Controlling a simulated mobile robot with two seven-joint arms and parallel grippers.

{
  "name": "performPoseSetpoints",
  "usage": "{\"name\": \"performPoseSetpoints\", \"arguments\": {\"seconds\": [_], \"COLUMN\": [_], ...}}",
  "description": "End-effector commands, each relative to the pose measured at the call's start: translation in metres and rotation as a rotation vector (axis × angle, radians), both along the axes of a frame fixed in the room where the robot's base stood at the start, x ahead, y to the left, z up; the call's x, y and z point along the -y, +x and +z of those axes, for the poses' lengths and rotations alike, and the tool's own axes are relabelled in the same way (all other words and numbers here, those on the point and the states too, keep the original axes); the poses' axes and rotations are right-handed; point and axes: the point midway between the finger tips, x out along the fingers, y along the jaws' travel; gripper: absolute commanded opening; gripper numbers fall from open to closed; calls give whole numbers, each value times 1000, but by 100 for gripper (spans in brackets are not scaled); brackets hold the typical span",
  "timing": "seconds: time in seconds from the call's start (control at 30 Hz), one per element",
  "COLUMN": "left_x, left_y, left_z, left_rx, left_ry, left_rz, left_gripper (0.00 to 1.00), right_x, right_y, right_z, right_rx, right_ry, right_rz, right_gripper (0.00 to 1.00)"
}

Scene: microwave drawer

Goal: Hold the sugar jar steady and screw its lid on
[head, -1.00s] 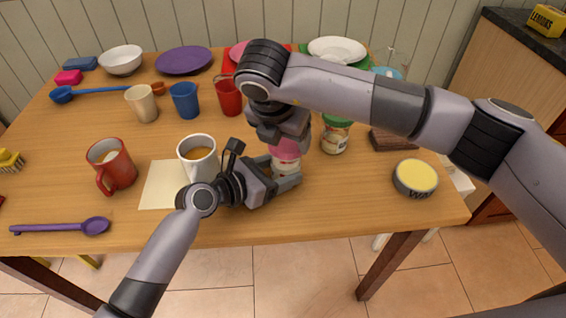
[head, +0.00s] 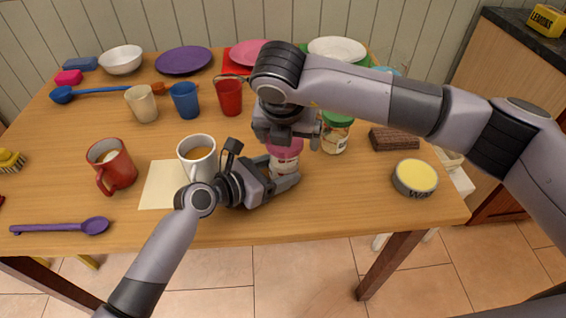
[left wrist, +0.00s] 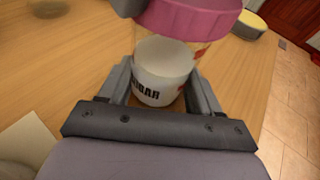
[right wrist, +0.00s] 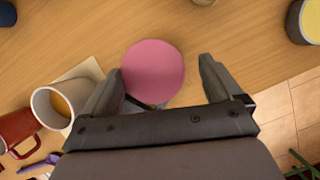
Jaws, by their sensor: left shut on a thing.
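The sugar jar (head: 284,166) stands upright on the table, with its pink lid (head: 285,148) sitting on top. In the left wrist view the jar (left wrist: 163,72) shows a label ending in "GAR", and the lid (left wrist: 188,16) covers its mouth. My left gripper (head: 283,182) is shut around the jar's lower body. My right gripper (right wrist: 160,83) is open above the lid. In the right wrist view the round pink lid (right wrist: 152,70) lies between the fingers, nearer the left one, with a wide gap to the right one. Whether the left finger touches it I cannot tell.
A green-lidded jar (head: 335,135) stands close behind right of the sugar jar. A white mug (head: 198,158) stands just left of my left gripper. A brown block (head: 394,139) and a yellow-topped tin (head: 415,178) are on the right. The table's front centre is clear.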

Motion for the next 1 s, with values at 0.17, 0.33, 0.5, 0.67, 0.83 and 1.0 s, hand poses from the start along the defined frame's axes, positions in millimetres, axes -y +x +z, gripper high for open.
{"name": "performPoseSetpoints", "arguments": {"seconds": [0.17, 0.33, 0.5, 0.67, 0.83, 1.0], "left_x": [0, 1, 1, 2, 2, 2], "left_y": [-1, -1, -1, -1, -1, 0], "left_z": [-2, -1, 0, 1, 2, 2], "left_rx": [-2, 0, 1, 1, 3, 4], "left_ry": [2, 1, -1, -2, -3, -4], "left_rz": [-1, -2, -3, -3, -3, -3], "left_gripper": [9, 8, 8, 8, 8, 8], "right_x": [0, 0, 0, -1, 0, 0], "right_y": [0, 0, 0, 0, 0, 0], "right_z": [0, 0, 0, 0, 0, 0], "right_rx": [-1, 1, -1, -1, -1, -1], "right_ry": [1, 2, 2, 3, 2, 5], "right_rz": [132, 231, 423, 530, 591, 758], "right_gripper": [92, 92, 92, 92, 92, 92]}}
